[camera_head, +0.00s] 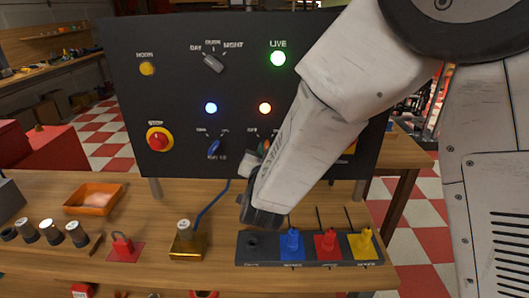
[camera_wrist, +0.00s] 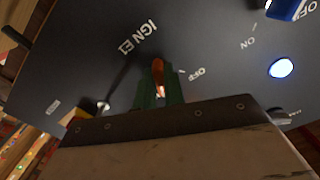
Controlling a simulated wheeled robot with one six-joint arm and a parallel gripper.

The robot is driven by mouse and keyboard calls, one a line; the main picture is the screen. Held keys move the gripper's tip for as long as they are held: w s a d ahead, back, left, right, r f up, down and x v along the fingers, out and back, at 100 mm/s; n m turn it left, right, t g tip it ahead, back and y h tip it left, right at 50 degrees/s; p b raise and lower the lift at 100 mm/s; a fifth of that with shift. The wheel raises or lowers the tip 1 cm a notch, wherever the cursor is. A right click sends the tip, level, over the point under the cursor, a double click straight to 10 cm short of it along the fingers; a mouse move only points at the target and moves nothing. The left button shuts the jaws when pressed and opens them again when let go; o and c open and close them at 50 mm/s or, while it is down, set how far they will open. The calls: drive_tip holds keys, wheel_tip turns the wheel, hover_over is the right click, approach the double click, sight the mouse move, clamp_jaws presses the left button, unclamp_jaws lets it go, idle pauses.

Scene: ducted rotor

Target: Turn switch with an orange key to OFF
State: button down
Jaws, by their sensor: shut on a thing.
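The orange key (camera_wrist: 158,74) stands in its switch on the dark panel, beside the lettering IGN E1. In the wrist view the word OFF is printed just to its right and ON farther right. My gripper (camera_wrist: 160,92) has its green fingers on both sides of the key and is shut on it. In the head view my gripper (camera_head: 257,160) reaches up to the panel, and only a bit of the orange key (camera_head: 265,144) shows. The fingers and wrist hide the lower part of the key. Which mark the key points to is hard to tell.
A blue switch (camera_head: 214,147) sits left of the orange key, with a lit blue lamp (camera_head: 211,108) above it. A red stop button (camera_head: 159,139) is farther left. Below, a dark rack (camera_head: 262,262) with blue, red and yellow pieces stands on the bench.

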drive_tip(key=n, duration=1.2)
drive_tip(key=shift+d+n, duration=0.1)
drive_tip(key=shift+n, duration=0.2)
idle(0.4)
drive_tip(key=c, duration=1.5)
unclamp_jaws()
drive_tip(key=s, duration=0.7)
drive_tip(key=shift+s, duration=0.4)
drive_tip(key=shift+f, duration=0.1)
